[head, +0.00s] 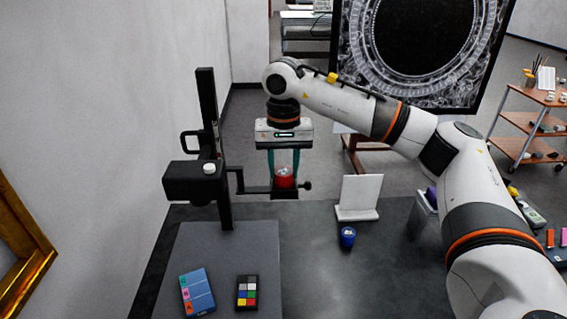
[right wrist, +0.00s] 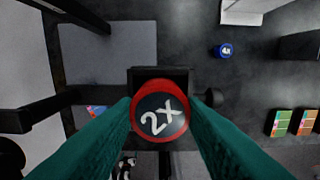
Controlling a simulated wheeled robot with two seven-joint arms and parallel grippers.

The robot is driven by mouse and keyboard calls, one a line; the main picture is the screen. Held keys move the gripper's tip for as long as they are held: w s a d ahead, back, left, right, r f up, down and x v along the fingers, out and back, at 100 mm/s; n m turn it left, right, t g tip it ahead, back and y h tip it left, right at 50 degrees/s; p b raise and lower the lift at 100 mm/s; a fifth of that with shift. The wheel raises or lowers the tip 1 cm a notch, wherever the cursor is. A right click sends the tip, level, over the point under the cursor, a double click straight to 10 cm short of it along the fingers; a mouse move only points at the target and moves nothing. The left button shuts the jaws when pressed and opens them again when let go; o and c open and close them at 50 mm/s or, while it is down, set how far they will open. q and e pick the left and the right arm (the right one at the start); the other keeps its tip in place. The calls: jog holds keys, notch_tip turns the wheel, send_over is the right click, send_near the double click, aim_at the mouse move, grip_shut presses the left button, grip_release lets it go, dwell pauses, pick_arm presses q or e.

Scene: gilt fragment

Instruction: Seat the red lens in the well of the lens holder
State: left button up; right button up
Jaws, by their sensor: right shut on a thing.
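The red lens (head: 285,178) has a dark top marked "2X", which shows in the right wrist view (right wrist: 160,118). My right gripper (head: 284,172) points down with its teal fingers shut on the lens. The lens holder (head: 262,190) is a black arm reaching right from the black stand (head: 208,150); its square end lies under the lens in the right wrist view (right wrist: 160,74). The lens hides the well, so I cannot tell whether it is inside or just above it. My left gripper is not in view.
A blue lens (head: 348,237) marked "4X" stands on the dark table, in front of a white upright plate (head: 359,196). Open table lies front of centre.

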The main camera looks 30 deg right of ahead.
jog(key=shift+f, duration=0.15)
jog(key=shift+f, duration=0.1)
jog(key=shift+f+b, duration=0.15)
jog(key=shift+b, duration=0.15)
jog(key=o, duration=1)
